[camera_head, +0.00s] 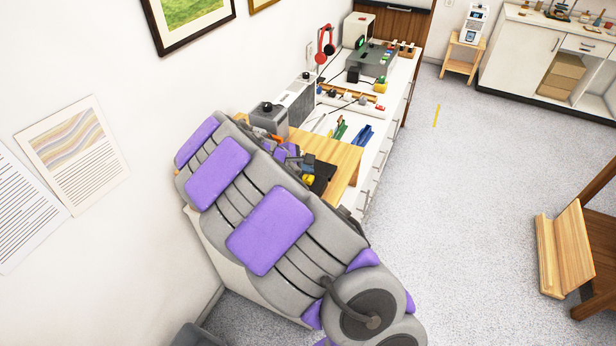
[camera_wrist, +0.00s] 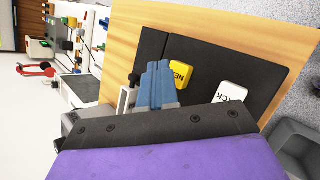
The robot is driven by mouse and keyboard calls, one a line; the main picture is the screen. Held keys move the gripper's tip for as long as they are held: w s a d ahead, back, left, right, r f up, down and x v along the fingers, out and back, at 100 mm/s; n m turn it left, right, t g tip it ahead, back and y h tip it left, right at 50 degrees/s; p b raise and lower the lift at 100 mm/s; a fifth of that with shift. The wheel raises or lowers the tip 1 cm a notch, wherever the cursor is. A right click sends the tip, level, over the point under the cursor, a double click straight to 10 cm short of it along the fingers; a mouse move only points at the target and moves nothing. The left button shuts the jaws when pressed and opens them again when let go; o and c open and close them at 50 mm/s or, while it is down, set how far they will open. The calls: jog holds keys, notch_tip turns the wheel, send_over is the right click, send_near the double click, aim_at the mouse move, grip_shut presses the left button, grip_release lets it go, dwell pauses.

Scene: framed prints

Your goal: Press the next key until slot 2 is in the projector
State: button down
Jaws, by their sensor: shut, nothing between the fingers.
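The yellow next key (camera_wrist: 181,73), with the letters "NE" readable, sits on a black control panel (camera_wrist: 205,58). A white key (camera_wrist: 231,95) ending in "CK" is to its right on the same panel. My gripper (camera_wrist: 158,66) has its blue fingers together and empty. Its tips are close beside the yellow key's left side and cover part of it; I cannot tell whether they touch. In the head view a small yellow spot that looks like the key (camera_head: 308,179) shows behind my arm. Which device is the projector, and its slot, I cannot tell.
The panel lies on a wooden board (camera_head: 340,160) on a long white counter. Grey boxes (camera_head: 270,118) stand behind my arm by the wall. Tools, cables and a red headset (camera_head: 325,45) are farther along. The speckled floor to the right is open, with a wooden stand (camera_head: 565,250).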

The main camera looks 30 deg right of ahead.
jog(key=shift+a, duration=0.35)
jog(key=shift+f, duration=0.2)
jog(key=shift+d+f, duration=0.15)
jog(key=shift+d, duration=0.3)
jog(key=shift+a+f, duration=0.1)
jog(key=shift+a, duration=0.3)
jog(key=shift+d+f, duration=0.25)
jog(key=shift+a+f, duration=0.1)
jog(key=shift+f, duration=0.35)
jog(key=shift+r, duration=0.1)
dwell(0.5)
jog(key=shift+r+p, duration=0.75)
jog(key=shift+r, duration=0.4)
